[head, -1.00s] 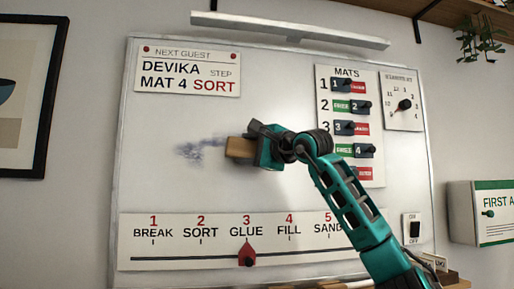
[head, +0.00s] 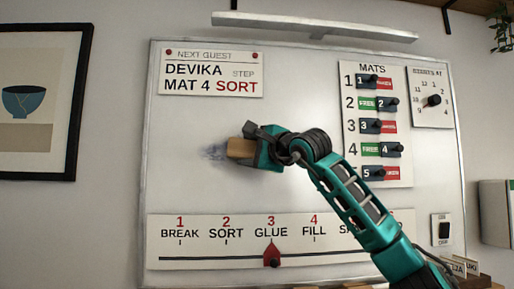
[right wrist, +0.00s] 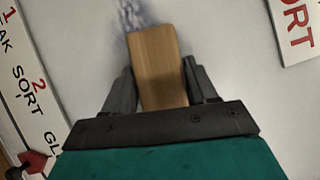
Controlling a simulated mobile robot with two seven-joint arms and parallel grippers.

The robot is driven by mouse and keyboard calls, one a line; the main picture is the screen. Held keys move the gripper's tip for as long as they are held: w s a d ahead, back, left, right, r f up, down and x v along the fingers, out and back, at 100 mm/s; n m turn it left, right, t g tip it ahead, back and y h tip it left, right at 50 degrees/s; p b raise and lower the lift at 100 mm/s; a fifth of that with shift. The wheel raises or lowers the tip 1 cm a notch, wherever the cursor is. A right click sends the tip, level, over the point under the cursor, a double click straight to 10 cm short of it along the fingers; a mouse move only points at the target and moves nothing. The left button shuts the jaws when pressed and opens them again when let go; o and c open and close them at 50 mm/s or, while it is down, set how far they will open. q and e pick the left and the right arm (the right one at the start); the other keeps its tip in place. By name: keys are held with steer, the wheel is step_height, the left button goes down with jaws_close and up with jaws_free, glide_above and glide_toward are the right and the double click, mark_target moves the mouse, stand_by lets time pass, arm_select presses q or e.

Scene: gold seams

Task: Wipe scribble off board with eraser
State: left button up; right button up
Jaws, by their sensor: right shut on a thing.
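The whiteboard (head: 190,125) hangs on the wall. A faint blue-grey scribble (head: 214,153) is a smudge left of the eraser; it also shows beyond the eraser's far end in the right wrist view (right wrist: 137,14). The tan wooden-looking eraser (head: 240,149) is held at the board, close beside or over the scribble's right end. My right gripper (head: 258,148) is shut on the eraser, with a dark finger on each side of the block (right wrist: 158,70) in the right wrist view. Any marks under the eraser are hidden. My left gripper is not in view.
A name card (head: 212,73) sits above, a step strip with a red slider (head: 271,256) below. A mats panel (head: 376,85) and dial (head: 433,100) are at the right, partly near my arm. The board left of the scribble is clear.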

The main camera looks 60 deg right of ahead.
mark_target(240, 142)
steer(key=shift+w+a, duration=0.8)
steer(key=shift+w, duration=0.2)
steer(key=shift+w+a, duration=1.05)
steer(key=shift+w, duration=0.3)
steer(key=shift+w+a, duration=1.05)
steer(key=shift+w, duration=0.25)
steer(key=shift+w+a, duration=1.05)
steer(key=shift+w, duration=0.3)
steer(key=shift+r, duration=0.85)
steer(key=shift+s+d, duration=1.05)
steer(key=shift+s, duration=0.3)
steer(key=shift+s+d, duration=1.1)
steer(key=shift+s, duration=0.2)
steer(key=shift+s+d, duration=1.05)
steer(key=shift+s, duration=0.3)
steer(key=s+d+b, duration=0.1)
steer(key=s+d, duration=0.5)
steer(key=s, duration=0.2)
steer(key=shift+d+b, duration=0.25)
steer(key=shift+b, duration=0.05)
steer(key=shift+s, duration=0.1)
steer(key=shift+s+a+b, duration=0.35)
steer(key=shift+s+a, duration=0.55)
steer(key=shift+a, duration=0.3)
steer(key=shift+s+a+b, duration=0.35)
steer(key=shift+s+a, duration=0.5)
steer(key=shift+a, duration=0.3)
